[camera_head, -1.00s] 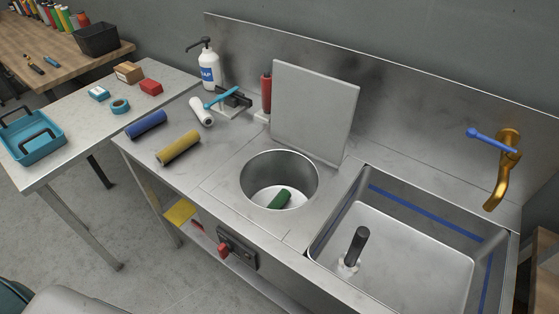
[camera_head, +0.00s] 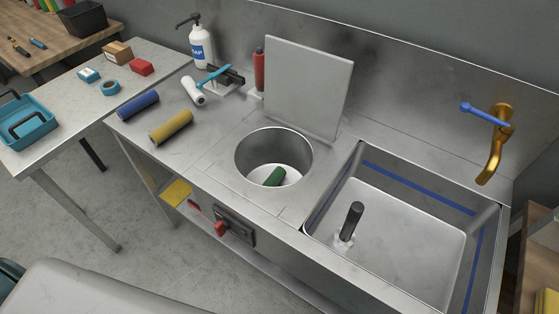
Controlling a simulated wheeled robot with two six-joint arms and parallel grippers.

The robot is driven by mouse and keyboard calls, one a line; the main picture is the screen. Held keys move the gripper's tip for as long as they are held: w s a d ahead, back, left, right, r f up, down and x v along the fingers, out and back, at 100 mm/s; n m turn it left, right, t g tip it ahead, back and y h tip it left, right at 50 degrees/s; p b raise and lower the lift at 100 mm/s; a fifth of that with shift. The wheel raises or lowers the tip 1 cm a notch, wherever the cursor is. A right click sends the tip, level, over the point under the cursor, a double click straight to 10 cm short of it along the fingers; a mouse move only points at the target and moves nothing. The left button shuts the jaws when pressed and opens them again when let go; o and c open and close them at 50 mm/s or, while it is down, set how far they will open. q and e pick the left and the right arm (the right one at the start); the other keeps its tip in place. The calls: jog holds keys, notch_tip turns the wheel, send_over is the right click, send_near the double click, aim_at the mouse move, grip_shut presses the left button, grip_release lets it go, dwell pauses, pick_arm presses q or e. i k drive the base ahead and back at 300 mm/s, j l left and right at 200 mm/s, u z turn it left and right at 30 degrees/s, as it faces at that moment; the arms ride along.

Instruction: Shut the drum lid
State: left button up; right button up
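The drum lid (camera_head: 307,88) is a flat grey square plate. It stands open, nearly upright, behind the round drum opening (camera_head: 273,157) in the steel counter. A green roller (camera_head: 274,176) lies inside the drum on its pale bottom. Neither of my grippers shows in the view.
A deep sink (camera_head: 400,220) with a dark upright post is right of the drum, with a brass tap (camera_head: 496,145) on the back wall. Blue (camera_head: 138,105) and yellow (camera_head: 171,127) rollers lie on the counter to the left. A soap bottle (camera_head: 201,45) and red cylinder (camera_head: 259,70) stand behind.

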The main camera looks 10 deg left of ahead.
aim_at(306, 89)
jog(key=k+j+z, duration=0.1)
jog(key=j+z, duration=0.25)
jog(key=k+j+z, duration=0.15)
jog(key=z, duration=0.25)
jog(key=k+j+z, duration=0.2)
jog(key=z, duration=0.15)
